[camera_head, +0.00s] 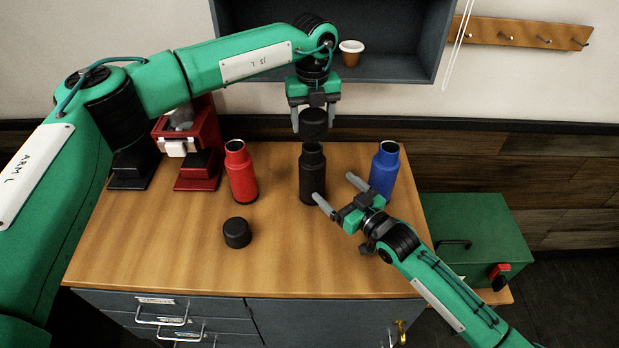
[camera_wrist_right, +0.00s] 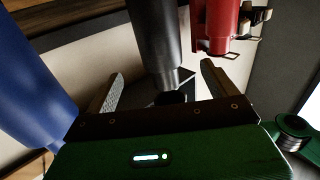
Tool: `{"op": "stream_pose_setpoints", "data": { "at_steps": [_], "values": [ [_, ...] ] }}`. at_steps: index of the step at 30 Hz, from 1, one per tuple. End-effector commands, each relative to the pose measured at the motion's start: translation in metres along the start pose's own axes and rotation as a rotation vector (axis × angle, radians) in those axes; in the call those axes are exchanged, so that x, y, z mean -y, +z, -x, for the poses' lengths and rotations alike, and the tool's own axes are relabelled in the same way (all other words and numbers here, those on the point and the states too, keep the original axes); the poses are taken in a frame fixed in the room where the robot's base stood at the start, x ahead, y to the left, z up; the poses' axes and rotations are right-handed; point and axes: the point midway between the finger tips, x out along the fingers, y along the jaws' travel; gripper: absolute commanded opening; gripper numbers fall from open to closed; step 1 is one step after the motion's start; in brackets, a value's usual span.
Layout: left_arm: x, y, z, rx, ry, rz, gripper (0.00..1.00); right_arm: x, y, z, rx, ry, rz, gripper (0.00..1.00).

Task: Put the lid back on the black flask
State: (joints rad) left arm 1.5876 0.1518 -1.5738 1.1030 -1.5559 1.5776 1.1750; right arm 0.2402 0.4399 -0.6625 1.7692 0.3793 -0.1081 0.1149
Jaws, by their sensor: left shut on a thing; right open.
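The black flask (camera_head: 312,175) stands upright and open on the wooden counter, between a red and a blue flask. My left gripper (camera_head: 313,118) is shut on a black lid (camera_head: 314,127) and holds it just above the flask's mouth, roughly in line with it; a small gap seems to show between them. My right gripper (camera_head: 336,190) is open beside the black flask's lower right side. In the right wrist view, the black flask (camera_wrist_right: 155,45) shows between and beyond the open fingers (camera_wrist_right: 161,80); whether they touch it I cannot tell.
The red flask (camera_head: 241,172) and blue flask (camera_head: 384,168) stand open to either side. A second black lid (camera_head: 237,232) lies on the counter (camera_head: 150,250) in front. A red machine (camera_head: 200,150) stands at the back left. The counter's front right is clear apart from my arm.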

Motion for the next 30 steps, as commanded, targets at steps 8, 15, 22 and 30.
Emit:
{"op": "stream_pose_setpoints", "data": {
  "at_steps": [8, 15, 22, 30],
  "values": [
    [0.000, 0.000, 0.000, 0.000, 0.000, 0.001, 0.39, 0.000, -0.001, -0.009, -0.002, 0.000, -0.001, 0.89],
    [0.000, 0.000, 0.000, 0.000, 0.000, 0.001, 0.39, 0.000, -0.002, -0.050, -0.002, 0.000, -0.002, 0.89],
    [0.000, 0.000, 0.000, 0.000, 0.000, 0.001, 0.39, 0.001, -0.002, -0.092, -0.001, 0.000, -0.001, 0.89],
    [0.000, 0.000, 0.000, 0.000, 0.000, 0.001, 0.39, 0.000, 0.000, -0.118, 0.000, 0.000, 0.001, 0.89]
  ]
}}
